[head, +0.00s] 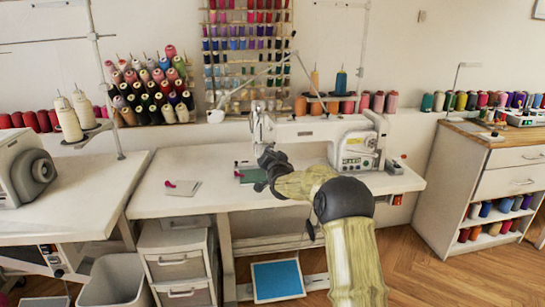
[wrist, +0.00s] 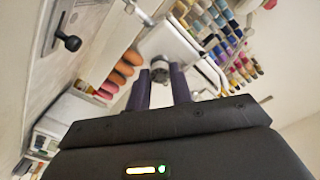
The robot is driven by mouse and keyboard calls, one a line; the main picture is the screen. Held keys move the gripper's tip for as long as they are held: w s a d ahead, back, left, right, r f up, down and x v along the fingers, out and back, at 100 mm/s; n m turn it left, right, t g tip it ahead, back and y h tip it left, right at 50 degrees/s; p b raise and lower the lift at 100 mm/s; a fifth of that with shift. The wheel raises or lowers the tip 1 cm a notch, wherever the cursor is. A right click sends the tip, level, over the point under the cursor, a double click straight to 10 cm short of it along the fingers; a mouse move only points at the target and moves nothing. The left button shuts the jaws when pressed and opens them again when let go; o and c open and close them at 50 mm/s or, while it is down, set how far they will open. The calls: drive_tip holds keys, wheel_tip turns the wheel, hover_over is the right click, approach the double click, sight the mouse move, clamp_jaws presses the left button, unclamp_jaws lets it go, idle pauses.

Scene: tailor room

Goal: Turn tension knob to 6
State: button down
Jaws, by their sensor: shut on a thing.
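The white sewing machine (head: 320,130) stands on the white table. My gripper (head: 264,158) is at the needle end of the machine, on its near side. In the wrist view, the two dark fingers of my gripper (wrist: 159,82) reach toward the machine's white head (wrist: 172,45). A small grey, round tension knob (wrist: 160,70) sits between the fingertips, and the gripper is shut on it. The number on the knob is too small to read. In the head view, my gripper and arm hide the knob.
A thread rack (head: 247,45) is on the wall behind, and cones (head: 150,90) stand at the back left. The table's left part is mostly clear.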

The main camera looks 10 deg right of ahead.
drive_tip(key=shift+f, duration=0.25)
drive_tip(key=c, duration=1.3)
unclamp_jaws()
drive_tip(key=shift+o, duration=0.3)
drive_tip(key=shift+r, duration=0.1)
drive_tip(key=shift+s+r, duration=0.1)
drive_tip(key=shift+s, duration=0.05)
drive_tip(key=s+p, duration=0.1)
drive_tip(key=s, duration=1.6)
drive_tip(key=shift+s, duration=0.1)
